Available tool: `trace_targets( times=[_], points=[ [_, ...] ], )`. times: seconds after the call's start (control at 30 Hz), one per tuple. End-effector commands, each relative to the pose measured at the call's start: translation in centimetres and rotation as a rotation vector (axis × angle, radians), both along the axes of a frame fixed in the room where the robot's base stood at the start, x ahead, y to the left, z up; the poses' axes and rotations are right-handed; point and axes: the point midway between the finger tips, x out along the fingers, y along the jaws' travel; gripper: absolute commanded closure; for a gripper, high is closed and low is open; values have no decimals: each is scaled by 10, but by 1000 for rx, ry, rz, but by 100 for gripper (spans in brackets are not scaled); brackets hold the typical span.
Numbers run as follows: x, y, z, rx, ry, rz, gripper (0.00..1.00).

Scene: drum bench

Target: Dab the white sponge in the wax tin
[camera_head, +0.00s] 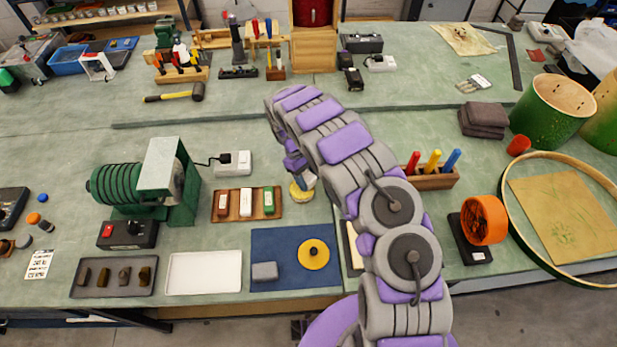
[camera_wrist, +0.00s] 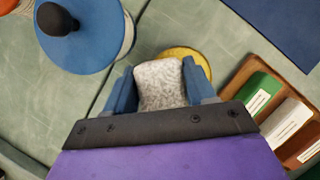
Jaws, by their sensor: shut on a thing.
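My gripper (camera_wrist: 158,70) is shut on the white sponge (camera_wrist: 160,86), a pale speckled block between its two blue fingers. In the wrist view, the yellow rim of the wax tin (camera_wrist: 198,57) shows just beyond the sponge, which overlaps it. In the head view the tin (camera_head: 299,195) is a small round yellow shape at my gripper (camera_head: 305,182), right of the wooden tray. The sponge hides part of the tin. I cannot tell whether the sponge touches the wax.
The wooden tray (camera_head: 233,216) with red, white and green blocks lies close left. A blue mat (camera_head: 285,240) holds a yellow knobbed disc (camera_head: 313,261) and a grey block (camera_head: 264,271). A blue knobbed disc (camera_wrist: 92,48) is near in the wrist view. An empty white tray (camera_head: 204,272) lies front left.

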Motion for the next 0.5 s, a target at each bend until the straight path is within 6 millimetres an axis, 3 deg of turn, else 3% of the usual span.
trace_targets(
  times=[0.5],
  points=[
    [0,-1,-4,1,0,0,74]
  ],
)
